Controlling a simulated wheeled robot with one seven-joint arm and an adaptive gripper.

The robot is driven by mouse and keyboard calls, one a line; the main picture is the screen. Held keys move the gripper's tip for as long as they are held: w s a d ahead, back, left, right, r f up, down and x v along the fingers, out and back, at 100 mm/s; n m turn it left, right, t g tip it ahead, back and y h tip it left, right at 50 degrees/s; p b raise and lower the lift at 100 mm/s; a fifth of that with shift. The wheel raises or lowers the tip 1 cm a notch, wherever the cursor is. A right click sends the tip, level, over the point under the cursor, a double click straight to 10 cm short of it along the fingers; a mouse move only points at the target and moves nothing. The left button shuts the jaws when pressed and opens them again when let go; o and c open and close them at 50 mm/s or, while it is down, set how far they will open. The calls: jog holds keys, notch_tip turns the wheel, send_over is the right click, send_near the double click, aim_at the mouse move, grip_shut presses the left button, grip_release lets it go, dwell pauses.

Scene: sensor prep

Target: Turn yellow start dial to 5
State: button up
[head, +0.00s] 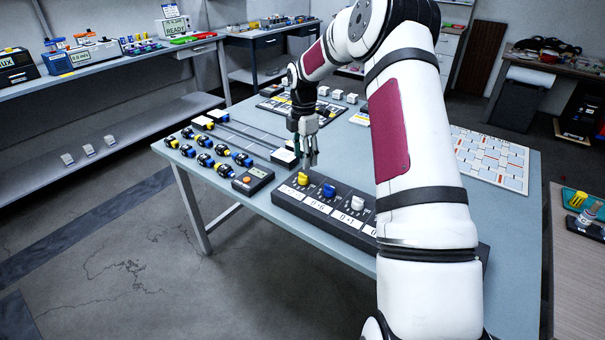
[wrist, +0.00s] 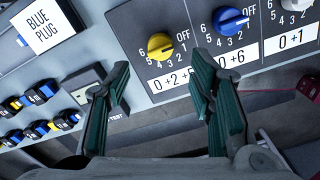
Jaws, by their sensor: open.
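The yellow dial (head: 302,178) sits at the left end of a dark control panel (head: 283,200). In the wrist view the yellow dial (wrist: 160,46) has OFF and numbers printed around it; I cannot tell which mark it points at. The printed label (wrist: 172,81) below it starts "0 +2" and is partly covered by a finger. My gripper (head: 309,163) is above the yellow dial, pointing down. In the wrist view my gripper (wrist: 160,64) is open, its fingers spread to either side below the dial, with nothing between them.
A blue dial (wrist: 229,20) labelled "0 +6" and a white dial (head: 357,203) are right of the yellow one. A small meter (head: 253,179) stands left of the panel, beside several blue and yellow plugs (head: 205,160). My arm hides the panel's right part.

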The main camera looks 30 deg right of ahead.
aim_at(303, 174)
notch_tip(303, 174, down, 7)
jog(key=shift+f, duration=0.2)
dwell(0.3)
jog(key=c, duration=1.2)
